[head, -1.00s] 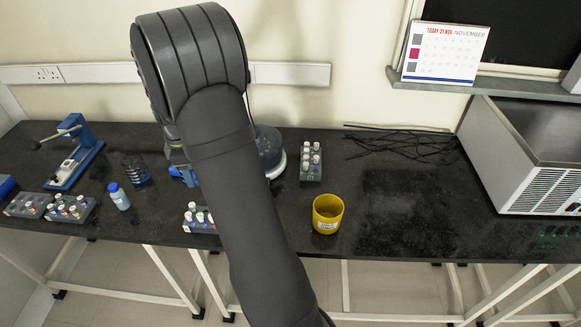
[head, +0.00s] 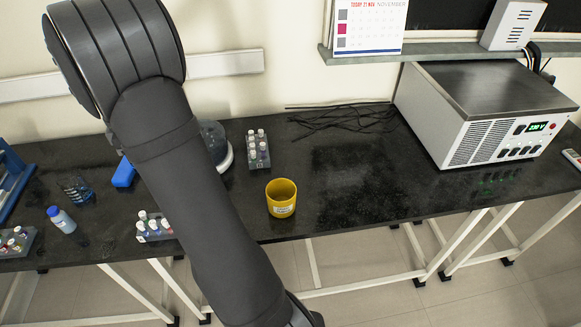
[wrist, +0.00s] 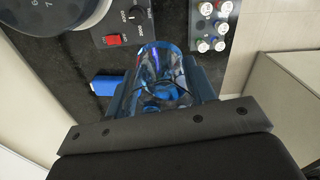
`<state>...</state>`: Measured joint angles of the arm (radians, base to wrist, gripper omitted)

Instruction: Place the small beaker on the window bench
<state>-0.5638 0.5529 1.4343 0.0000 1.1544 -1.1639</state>
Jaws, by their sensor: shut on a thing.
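A clear, blue-tinted glass beaker (wrist: 162,72) is between the two fingers of my gripper (wrist: 162,88) in the wrist view. The fingers are shut on its sides, and its open rim points away from the palm. In the head view my arm hides the gripper and the held beaker. Another dark blue glass vessel (head: 76,190) stands on the left of the black bench (head: 350,185). I cannot tell whether this bench is the window bench.
A yellow beaker (head: 281,203) stands near the front edge. Vial racks (head: 258,155) and (head: 153,231), a bottle (head: 61,220) and a blue block (head: 123,172) are around my arm. Black cables (head: 345,118) lie at the back. A power unit (head: 490,120) stands at right. Bench right of the yellow beaker is clear.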

